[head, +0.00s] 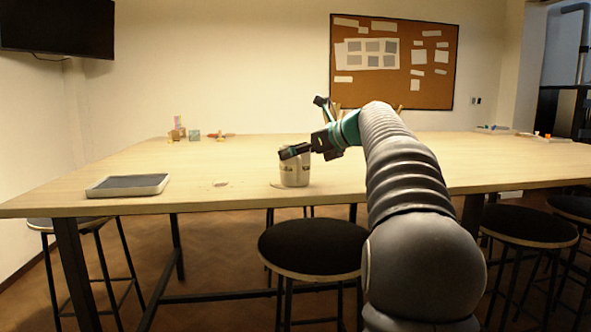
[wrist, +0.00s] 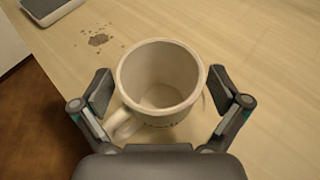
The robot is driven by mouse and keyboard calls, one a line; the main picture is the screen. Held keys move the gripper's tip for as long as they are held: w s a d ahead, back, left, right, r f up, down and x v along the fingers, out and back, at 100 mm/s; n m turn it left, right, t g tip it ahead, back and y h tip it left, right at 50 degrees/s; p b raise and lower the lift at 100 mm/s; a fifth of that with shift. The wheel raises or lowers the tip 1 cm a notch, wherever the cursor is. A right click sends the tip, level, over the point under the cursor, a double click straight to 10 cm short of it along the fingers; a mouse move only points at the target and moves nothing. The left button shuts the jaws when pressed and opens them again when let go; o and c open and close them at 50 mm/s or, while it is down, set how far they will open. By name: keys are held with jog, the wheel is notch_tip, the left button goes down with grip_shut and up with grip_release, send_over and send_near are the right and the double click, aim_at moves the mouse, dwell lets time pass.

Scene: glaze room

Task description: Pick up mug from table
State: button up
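A cream mug (head: 294,172) stands upright on the wooden table (head: 350,180) near its front edge. In the wrist view the mug (wrist: 158,113) is seen from above and looks empty inside, with its handle at the lower left. My gripper (wrist: 162,88) is open, with one finger on each side of the mug and a visible gap on both sides. In the head view my gripper (head: 295,152) is at the mug's upper part and hides some of its rim.
A shallow tray with a dark inside (head: 128,185) lies at the table's left front. Small coloured items (head: 178,130) stand at the back left. A round stool (head: 313,248) is in front of the table below the mug.

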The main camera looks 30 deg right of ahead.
jog(key=c, duration=1)
jog(key=shift+r, duration=0.1)
jog(key=shift+c, duration=0.2)
